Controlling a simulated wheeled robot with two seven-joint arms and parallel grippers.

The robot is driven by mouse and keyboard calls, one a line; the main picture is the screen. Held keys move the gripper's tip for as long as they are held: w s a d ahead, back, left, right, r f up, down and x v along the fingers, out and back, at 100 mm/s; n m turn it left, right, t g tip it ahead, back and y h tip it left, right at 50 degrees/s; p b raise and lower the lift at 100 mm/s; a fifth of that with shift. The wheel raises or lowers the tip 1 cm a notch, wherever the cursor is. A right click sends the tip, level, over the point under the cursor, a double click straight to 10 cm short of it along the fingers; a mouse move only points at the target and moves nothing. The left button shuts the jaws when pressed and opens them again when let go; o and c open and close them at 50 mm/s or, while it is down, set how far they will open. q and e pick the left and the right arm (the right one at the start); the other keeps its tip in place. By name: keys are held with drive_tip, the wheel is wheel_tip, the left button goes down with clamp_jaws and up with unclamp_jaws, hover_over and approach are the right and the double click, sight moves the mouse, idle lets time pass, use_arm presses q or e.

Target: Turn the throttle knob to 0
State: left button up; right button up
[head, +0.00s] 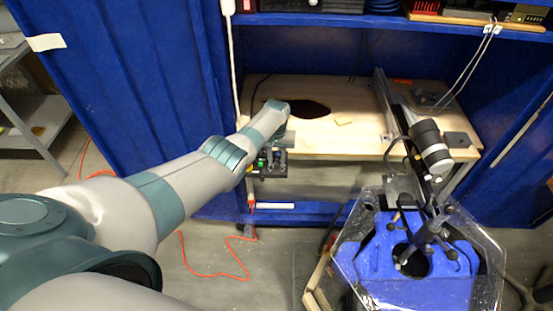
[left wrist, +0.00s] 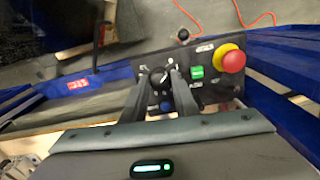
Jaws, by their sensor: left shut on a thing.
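A black control panel (left wrist: 210,62) with white labels shows in the left wrist view. It carries a green switch (left wrist: 197,72) and a red emergency stop button on a yellow base (left wrist: 231,60). My left gripper (left wrist: 159,73) is shut on the throttle knob (left wrist: 160,78), a dark knob between its two fingers, partly hidden by them. White scale marks show around the knob, but I cannot read its setting. In the head view the panel (head: 270,167) sits at the wooden bench's front left edge, with my left gripper (head: 274,142) over it. My right gripper is not in view.
A wooden bench top (head: 340,145) with a dark hole lies behind the panel. A clear-rimmed blue tank (head: 375,262) with a black and white thruster unit (head: 432,147) above stands at right. An orange cable (head: 215,273) lies on the floor. Blue cabinet walls (head: 150,90) flank the bench.

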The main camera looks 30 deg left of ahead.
sight(277, 162)
use_arm(q)
drive_tip(key=shift+n, duration=0.6)
drive_tip(key=o, duration=1.1)
drive_tip(key=shift+c, duration=0.2)
drive_tip(key=shift+r, duration=0.2)
drive_tip(key=shift+r+p, duration=0.35)
drive_tip(key=shift+r, duration=0.15)
wheel_tip(277, 162, up, 4)
drive_tip(key=shift+r+p, duration=0.1)
drive_tip(key=shift+p, duration=0.3)
wheel_tip(277, 162, up, 12)
drive_tip(key=b, duration=0.2)
